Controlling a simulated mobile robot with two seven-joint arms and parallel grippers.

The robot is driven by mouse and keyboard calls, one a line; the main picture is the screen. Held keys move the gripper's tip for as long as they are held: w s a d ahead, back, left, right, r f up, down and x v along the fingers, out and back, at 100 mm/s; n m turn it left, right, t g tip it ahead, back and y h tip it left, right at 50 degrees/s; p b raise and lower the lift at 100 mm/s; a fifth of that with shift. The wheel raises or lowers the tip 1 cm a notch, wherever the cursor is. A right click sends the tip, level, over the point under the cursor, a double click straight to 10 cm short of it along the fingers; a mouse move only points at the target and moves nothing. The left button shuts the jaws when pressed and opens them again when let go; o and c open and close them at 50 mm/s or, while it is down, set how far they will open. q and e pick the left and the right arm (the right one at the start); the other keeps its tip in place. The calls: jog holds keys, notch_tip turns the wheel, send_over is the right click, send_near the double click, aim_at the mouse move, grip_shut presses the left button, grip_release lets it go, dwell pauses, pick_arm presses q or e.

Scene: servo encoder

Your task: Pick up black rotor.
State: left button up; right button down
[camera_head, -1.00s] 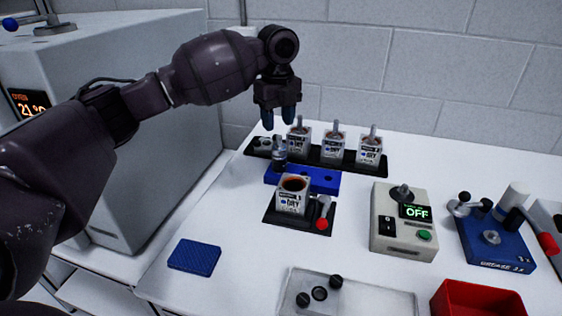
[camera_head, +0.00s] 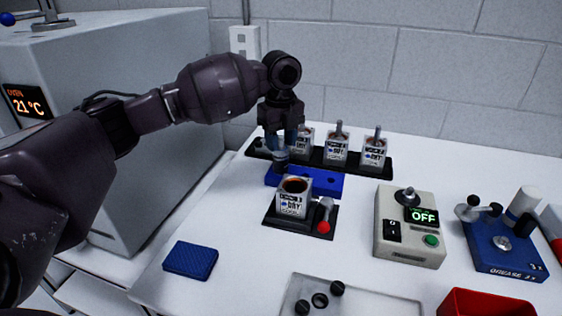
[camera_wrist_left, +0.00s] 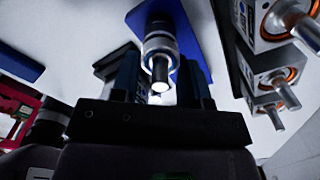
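The black rotor (camera_head: 281,160) stands upright on the blue block (camera_head: 325,184) and is partly hidden by my left gripper in the head view. In the left wrist view the rotor (camera_wrist_left: 159,44) shows a dark body, a pale metal collar and a bright shaft end pointing toward the camera. My left gripper (camera_head: 282,150) points down over the rotor. In the left wrist view its two fingers (camera_wrist_left: 158,85) are apart, one on each side of the rotor's shaft, and look open. Contact between the fingers and rotor cannot be made out. My right gripper is not in view.
A black rack (camera_head: 384,165) with several labelled housings stands close behind my left gripper. A labelled cup-like housing (camera_head: 294,197) sits on a black fixture in front. A tester reading OFF (camera_head: 411,228), a blue grease station (camera_head: 505,250) and a blue pad (camera_head: 190,260) lie around.

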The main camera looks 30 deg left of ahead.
pick_arm(q)
grip_shut()
jog(key=shift+f, duration=0.1)
jog(key=shift+f, duration=0.1)
dwell(0.9)
